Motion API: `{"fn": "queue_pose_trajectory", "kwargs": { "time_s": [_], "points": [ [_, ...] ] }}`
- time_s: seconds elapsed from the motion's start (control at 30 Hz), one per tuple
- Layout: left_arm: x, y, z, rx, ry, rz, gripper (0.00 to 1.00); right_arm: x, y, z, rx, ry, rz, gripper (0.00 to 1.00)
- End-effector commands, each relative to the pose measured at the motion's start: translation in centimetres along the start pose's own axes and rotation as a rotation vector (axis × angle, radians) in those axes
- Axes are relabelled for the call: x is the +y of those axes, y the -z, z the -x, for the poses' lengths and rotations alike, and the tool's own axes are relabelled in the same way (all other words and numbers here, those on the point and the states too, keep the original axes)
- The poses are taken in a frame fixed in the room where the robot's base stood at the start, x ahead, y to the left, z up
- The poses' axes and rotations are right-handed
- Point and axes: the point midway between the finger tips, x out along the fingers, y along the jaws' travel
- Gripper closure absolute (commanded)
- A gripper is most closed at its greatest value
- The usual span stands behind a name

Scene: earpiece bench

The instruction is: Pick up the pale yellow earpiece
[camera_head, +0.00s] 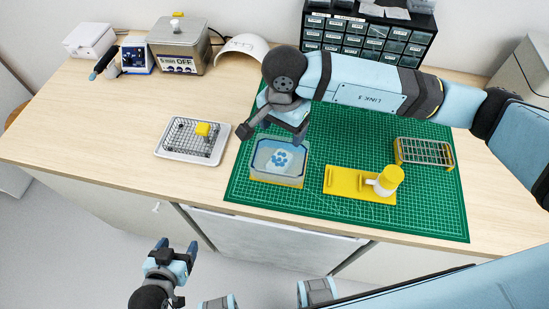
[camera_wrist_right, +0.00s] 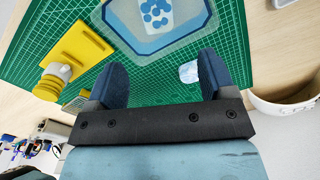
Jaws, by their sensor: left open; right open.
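I cannot clearly make out a pale yellow earpiece in either view. A small pale, whitish-blue piece (camera_wrist_right: 189,72) lies on the green mat between my right fingers in the wrist view; I cannot tell what it is. My right gripper (camera_head: 272,132) is open and empty above the mat, behind the clear blue-rimmed tub (camera_head: 298,180). It also shows in the wrist view (camera_wrist_right: 163,68). A small yellow block (camera_head: 203,129) sits on the wire rack in the white tray (camera_head: 165,153). My left gripper (camera_head: 177,247) is open and empty, in front of the bench.
A wire rack (camera_head: 425,152) is at the mat's right. A metal bath (camera_head: 180,47), a white curved shell (camera_head: 243,46) and a drawer cabinet (camera_head: 370,38) stand at the back.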

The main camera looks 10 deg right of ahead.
Motion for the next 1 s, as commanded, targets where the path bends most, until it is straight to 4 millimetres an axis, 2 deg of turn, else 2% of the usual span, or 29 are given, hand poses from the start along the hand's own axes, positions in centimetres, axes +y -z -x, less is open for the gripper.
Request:
{"fn": "queue_pose_trajectory", "kwargs": {
  "time_s": [0.1, 0.3, 0.53, 0.8, 1.0],
  "points": [
    [0.0, 0.5, 0.3, 0.0, 0.0, -0.001, 0.28, 0.1, -0.1, -2.5, -0.005, -0.004, -0.001, 0.23],
    [0.0, 0.8, 0.5, 0.001, 0.001, -0.001, 0.28, 0.0, -0.2, -5.6, -0.005, -0.001, -0.001, 0.23],
    [-0.1, 1.3, 0.8, 0.0, 0.001, -0.002, 0.28, 0.1, -0.2, -7.2, -0.006, -0.001, -0.002, 0.23],
    [-0.1, 2.3, 1.5, 0.001, 0.001, -0.002, 0.28, 0.3, -0.4, -11.1, -0.007, -0.001, -0.002, 0.23],
    [-0.1, 2.3, 1.5, 0.001, 0.001, -0.002, 0.28, 0.2, -0.3, -11.7, -0.006, 0.002, -0.001, 0.23]
  ]
}}
